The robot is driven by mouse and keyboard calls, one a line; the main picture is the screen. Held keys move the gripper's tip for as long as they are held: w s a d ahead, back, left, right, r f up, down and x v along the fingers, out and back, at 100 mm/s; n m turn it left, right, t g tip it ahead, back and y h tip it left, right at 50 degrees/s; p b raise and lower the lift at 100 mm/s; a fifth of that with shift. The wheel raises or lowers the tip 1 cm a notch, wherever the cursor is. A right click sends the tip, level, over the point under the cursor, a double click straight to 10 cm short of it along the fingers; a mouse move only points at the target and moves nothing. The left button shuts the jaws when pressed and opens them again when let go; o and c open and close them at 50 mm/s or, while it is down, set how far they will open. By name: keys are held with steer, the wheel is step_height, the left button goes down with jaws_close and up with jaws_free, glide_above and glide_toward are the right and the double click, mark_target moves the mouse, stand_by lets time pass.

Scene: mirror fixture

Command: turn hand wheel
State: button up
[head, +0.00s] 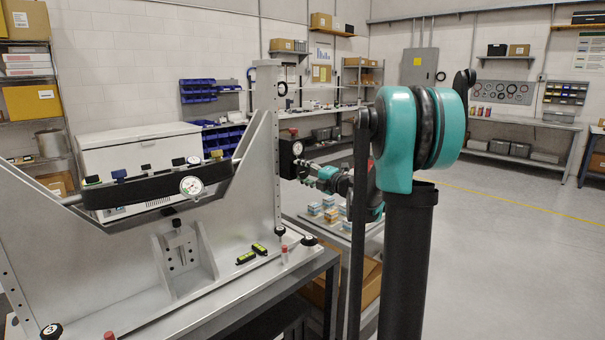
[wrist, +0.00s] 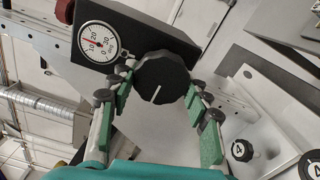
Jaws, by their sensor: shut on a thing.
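The hand wheel (wrist: 163,72) is a dark round knob with a white line on its face, in the middle of the wrist view. It sits on the side of a black box (wrist: 128,30) that carries a white round dial gauge (wrist: 101,43) with a red needle. My gripper (wrist: 158,84) has its green-padded fingers on either side of the wheel and is shut on it. In the head view, my gripper (head: 303,172) is at the black box (head: 290,152) on the fixture's right upright. The wheel is too small to make out there.
The grey fixture (head: 245,190) stands on a bench and bears a dark beam (head: 150,187) with another dial gauge (head: 192,186). Open floor (head: 500,240) lies to the right.

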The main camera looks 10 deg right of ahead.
stand_by(0.3)
steer(key=o, duration=1.2)
steer(key=shift+c, duration=0.2)
steer(key=v, duration=1.2)
